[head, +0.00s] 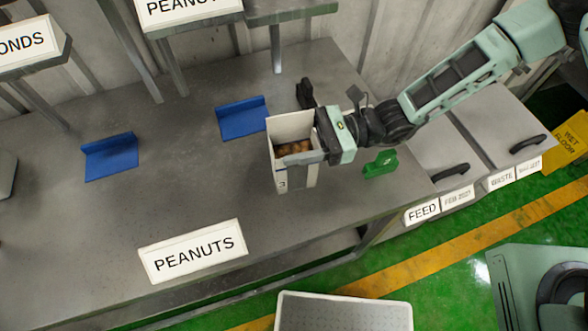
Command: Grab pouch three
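The white pouch (295,180) stands upright at the right part of the grey table, open at the top with brown contents showing inside. A mark like a "3" is on its lower front. My gripper (318,142) reaches in from the right and is at the pouch's right side, with a dark finger across its near upper edge. The other finger is partly hidden behind the pouch, so I cannot tell how tightly the fingers close on it. I cannot tell if the pouch's base touches the table.
Blue brackets (241,118) stand on the table (190,190) left of the pouch. A green object (380,164) and a black piece (306,93) are close to my gripper. A PEANUTS sign (193,251) is at the front edge. FEED and WASTE bins (455,165) stand right.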

